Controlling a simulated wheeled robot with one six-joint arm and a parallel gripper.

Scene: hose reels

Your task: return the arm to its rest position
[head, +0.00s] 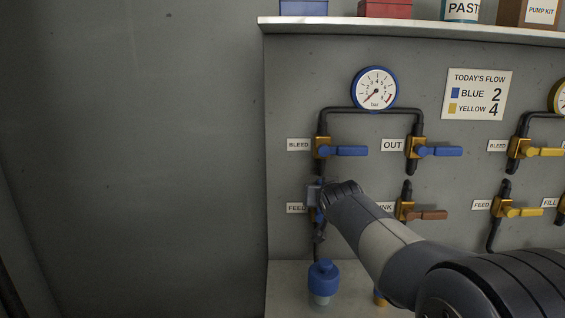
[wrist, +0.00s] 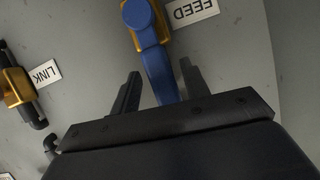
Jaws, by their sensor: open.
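My gripper (head: 318,196) is at the blue FEED valve on the wall panel, in front of the lower left pipe. In the wrist view my gripper (wrist: 160,92) is open, with one finger on each side of the blue FEED handle (wrist: 153,58). Gaps show between the handle and the fingers. The handle's pivot end and brass body (wrist: 165,38) are beyond the fingertips. In the head view my wrist and arm hide most of this valve.
Blue BLEED (head: 350,151) and OUT (head: 440,151) handles lie sideways above. A brown LINK handle (head: 428,215) is to the right, close to my arm. A shelf (head: 420,28) runs overhead. The left wall area is bare.

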